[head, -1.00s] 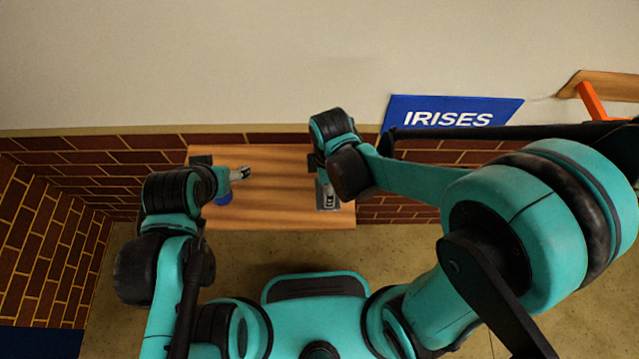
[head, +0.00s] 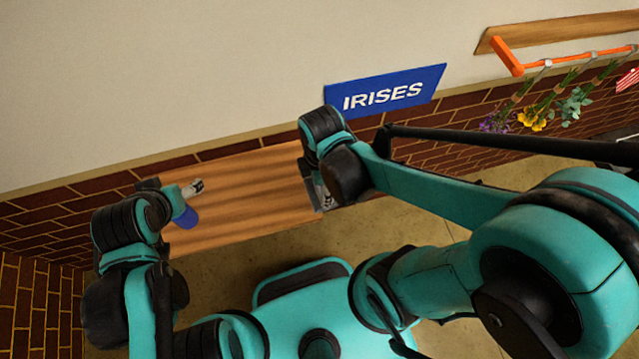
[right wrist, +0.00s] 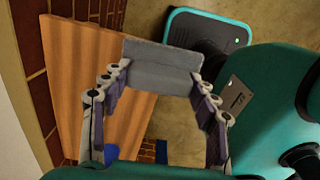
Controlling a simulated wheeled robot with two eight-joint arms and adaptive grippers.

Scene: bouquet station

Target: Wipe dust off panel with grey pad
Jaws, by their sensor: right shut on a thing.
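My right gripper (head: 321,193) is over the right end of the wooden table, partly hidden by its own wrist. In the right wrist view its fingers are shut on a grey pad (right wrist: 165,66), held between the fingertips. A blue panel (head: 384,91) lettered IRISES is on the pale wall, beyond and to the right of the right gripper. No dust can be made out on it at this size. My left gripper (head: 193,188) is over the left end of the table; whether its fingers are open or shut is unclear.
The wooden table (head: 245,195) has a bare middle. A blue round thing (head: 185,218) shows beside my left gripper. An orange rail (head: 560,60) on a wooden strip is at the upper right, with several flower bunches (head: 535,118) hanging from it. Brick covers the lower wall.

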